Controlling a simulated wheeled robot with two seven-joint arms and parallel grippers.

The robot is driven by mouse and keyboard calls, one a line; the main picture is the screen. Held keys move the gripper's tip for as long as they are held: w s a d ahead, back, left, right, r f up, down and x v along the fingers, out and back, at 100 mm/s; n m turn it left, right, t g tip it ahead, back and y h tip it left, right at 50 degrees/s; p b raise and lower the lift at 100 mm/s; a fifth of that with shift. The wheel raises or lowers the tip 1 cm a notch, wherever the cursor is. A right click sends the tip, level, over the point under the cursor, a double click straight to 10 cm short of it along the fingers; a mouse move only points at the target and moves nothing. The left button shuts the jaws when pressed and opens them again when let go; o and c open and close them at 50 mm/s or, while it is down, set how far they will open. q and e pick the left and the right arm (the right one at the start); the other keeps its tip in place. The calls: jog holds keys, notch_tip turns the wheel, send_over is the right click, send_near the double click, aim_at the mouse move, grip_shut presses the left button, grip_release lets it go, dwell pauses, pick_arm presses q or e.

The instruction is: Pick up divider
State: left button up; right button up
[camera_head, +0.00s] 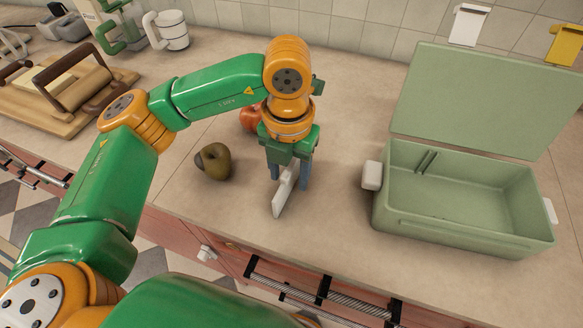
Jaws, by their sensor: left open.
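The divider (285,192) is a thin white panel standing on edge on the counter, in the middle of the head view. My left gripper (290,184) points down over it, with its fingers open on either side. The gripper partly hides the divider's upper part, and I cannot tell whether a finger touches it. An open pale green box (445,228) stands to the right, its lid (480,100) raised behind it. My right gripper is not in view.
A brownish-green fruit (213,162) lies left of the gripper, and a reddish fruit (249,119) is partly hidden behind my arm. Wooden boards with a roller (85,90) and a white mug (172,30) stand at the left. The counter between divider and box is clear.

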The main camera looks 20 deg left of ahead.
pick_arm(q)
jog(key=shift+f, duration=0.65)
jog(key=shift+w+f, duration=0.15)
jog(key=shift+f, duration=0.2)
grip_shut()
jog(key=shift+r, duration=0.15)
